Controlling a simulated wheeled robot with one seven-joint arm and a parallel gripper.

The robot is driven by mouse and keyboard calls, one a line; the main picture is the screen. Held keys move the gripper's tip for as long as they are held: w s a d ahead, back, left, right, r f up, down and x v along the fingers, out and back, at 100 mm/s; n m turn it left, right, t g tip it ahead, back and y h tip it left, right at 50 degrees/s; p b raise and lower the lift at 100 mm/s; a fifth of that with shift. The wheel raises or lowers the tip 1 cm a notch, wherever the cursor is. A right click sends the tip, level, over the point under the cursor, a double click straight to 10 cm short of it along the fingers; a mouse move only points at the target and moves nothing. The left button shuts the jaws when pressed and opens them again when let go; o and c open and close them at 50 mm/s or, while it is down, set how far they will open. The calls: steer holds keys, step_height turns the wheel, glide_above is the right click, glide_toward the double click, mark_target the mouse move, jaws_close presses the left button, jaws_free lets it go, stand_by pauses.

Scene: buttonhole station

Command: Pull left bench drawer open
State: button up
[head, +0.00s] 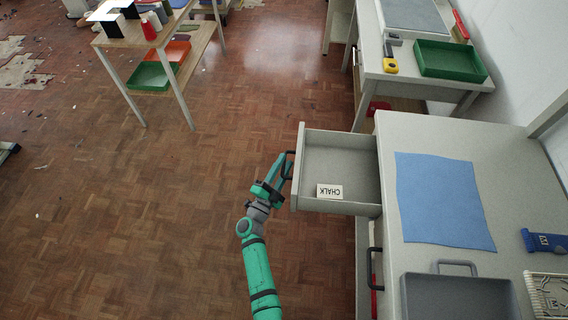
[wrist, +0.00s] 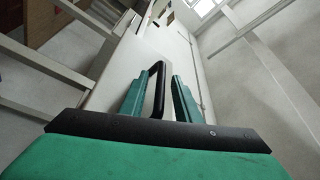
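The left bench drawer (head: 337,160) is grey and stands well out from the bench (head: 396,128), with its inside showing. A white card marked CHALK (head: 329,191) lies in it, upside down in the head view. The drawer's black handle (head: 289,165) is on its front, at the left. My gripper (head: 281,168) is at this handle. In the wrist view the handle (wrist: 158,92) stands between the two teal fingers of my gripper (wrist: 158,100). A narrow gap shows on each side of it, so the fingers look open around it and not clamped.
A second black handle (head: 372,268) is on the bench front, nearer me. A blue cloth (head: 443,200), a grey tray (head: 458,298) and a blue tool (head: 543,241) lie on the bench top. The wooden floor (head: 170,210) left of the drawer is clear.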

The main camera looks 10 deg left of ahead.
steer(key=v, duration=1)
steer(key=shift+s, duration=0.1)
steer(key=s+d+r+n+g+y, duration=0.1)
steer(key=s+d+r+n+y, duration=0.1)
steer(key=s, duration=0.9)
steer(key=s+d+r+n+g+y, duration=0.1)
steer(key=s+d+r+n+y, duration=0.1)
steer(key=s+d+r+n, duration=0.2)
steer(key=s+d+r+n+g+y, duration=0.1)
steer(key=s+d+r+n+y, duration=0.2)
steer(key=s, duration=1.6)
step_height(320, 180, up, 5)
steer(key=d+n, duration=0.1)
steer(key=n, duration=0.5)
steer(key=shift+s+n+g, duration=0.15)
steer(key=shift+n+g, duration=0.25)
steer(key=shift+d+f, duration=0.15)
steer(key=shift+d, duration=0.05)
